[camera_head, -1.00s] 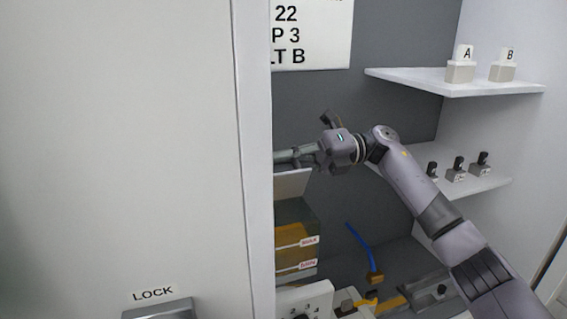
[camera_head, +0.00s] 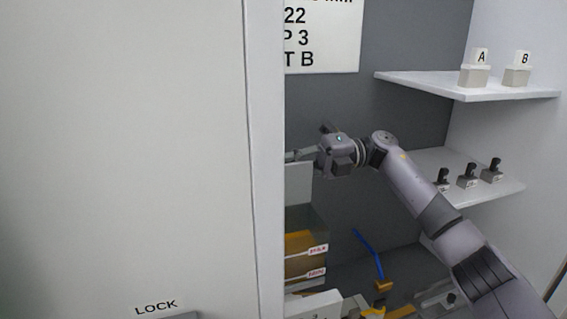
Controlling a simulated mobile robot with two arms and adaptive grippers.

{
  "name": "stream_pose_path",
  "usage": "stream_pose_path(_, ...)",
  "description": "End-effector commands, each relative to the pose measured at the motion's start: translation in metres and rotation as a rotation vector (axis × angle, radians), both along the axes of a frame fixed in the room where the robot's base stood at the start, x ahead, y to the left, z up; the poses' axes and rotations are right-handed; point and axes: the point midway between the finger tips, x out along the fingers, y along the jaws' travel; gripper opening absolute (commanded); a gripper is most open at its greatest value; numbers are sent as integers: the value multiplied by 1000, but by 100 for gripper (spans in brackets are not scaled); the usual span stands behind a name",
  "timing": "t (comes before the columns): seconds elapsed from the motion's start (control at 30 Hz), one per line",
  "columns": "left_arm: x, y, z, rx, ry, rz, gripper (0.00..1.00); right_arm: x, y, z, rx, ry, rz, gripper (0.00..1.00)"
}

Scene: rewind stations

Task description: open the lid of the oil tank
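The oil tank (camera_head: 305,243) is a clear box with amber oil and two small labels on its front. It stands just right of the white panel's edge, which hides its left part. A pale flat lid (camera_head: 298,184) stands raised, nearly upright, above the tank. My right gripper (camera_head: 303,154) reaches in from the right and points left, at the lid's upper edge. Its fingertips are partly behind the panel edge, so I cannot tell whether they are open or touch the lid. My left gripper is not in view.
A large white panel (camera_head: 130,140) labelled LOCK fills the left. Two shelves at right hold A and B blocks (camera_head: 480,68) and several black-topped pieces (camera_head: 468,175). A blue tool (camera_head: 369,254) and a low white box (camera_head: 314,305) are below. A sign hangs behind.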

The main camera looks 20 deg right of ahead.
Motion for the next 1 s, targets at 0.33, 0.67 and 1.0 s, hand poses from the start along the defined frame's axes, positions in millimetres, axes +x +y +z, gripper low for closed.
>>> stream_pose_path(0.33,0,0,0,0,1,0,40,1,0,0,0,-1,-3,15)
stream_pose_path(0.67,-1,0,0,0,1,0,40,0,0,-1,-1,0,0,30)
stream_pose_path(1.0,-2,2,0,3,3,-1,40,1,-17,0,-1,0,-4,30)
